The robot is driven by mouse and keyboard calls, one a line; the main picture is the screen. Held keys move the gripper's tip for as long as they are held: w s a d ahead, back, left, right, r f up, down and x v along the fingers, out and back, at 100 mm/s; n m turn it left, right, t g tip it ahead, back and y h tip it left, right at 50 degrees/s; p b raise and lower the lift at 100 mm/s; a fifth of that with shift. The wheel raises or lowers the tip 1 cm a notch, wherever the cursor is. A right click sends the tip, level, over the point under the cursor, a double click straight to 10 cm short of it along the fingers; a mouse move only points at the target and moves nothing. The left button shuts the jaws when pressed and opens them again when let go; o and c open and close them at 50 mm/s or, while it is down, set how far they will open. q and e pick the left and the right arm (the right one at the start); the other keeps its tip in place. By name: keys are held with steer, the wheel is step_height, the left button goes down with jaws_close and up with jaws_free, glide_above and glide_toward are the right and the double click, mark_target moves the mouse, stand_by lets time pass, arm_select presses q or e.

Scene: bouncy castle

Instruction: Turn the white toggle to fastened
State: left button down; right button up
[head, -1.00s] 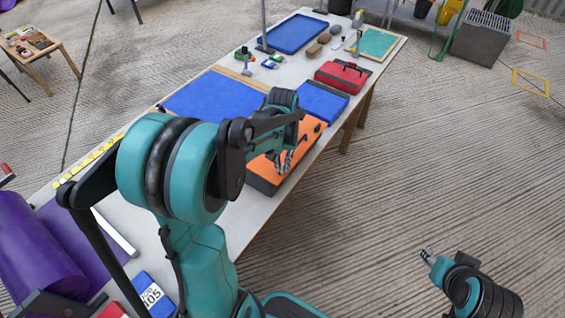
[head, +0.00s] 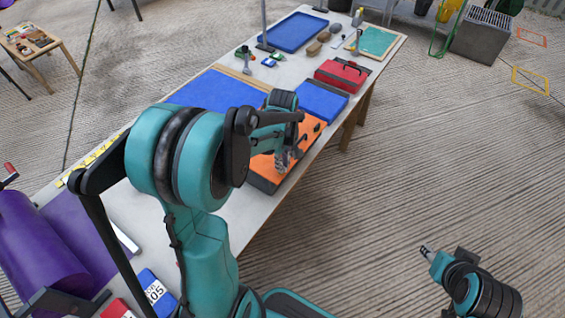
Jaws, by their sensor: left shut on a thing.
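An orange board (head: 264,177) with a dark base lies on the long table, partly hidden by my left arm. Small dark fittings (head: 317,127) show on its far right part. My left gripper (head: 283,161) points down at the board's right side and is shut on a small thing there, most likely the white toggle. The toggle itself is hidden by the fingers, so its position cannot be told. My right gripper (head: 425,251) is over the open floor at lower right, away from the table; its fingers are too small to read.
Blue panels (head: 320,102), a red case (head: 342,74) and a blue tray (head: 292,32) lie farther along the table (head: 232,212). A purple roll (head: 38,255) is at lower left.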

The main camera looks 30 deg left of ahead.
arm_select(q)
steer(key=shift+n, duration=1.1)
steer(key=c, duration=1.6)
jaws_free()
step_height(320, 180, up, 12)
steer(key=shift+r, duration=0.1)
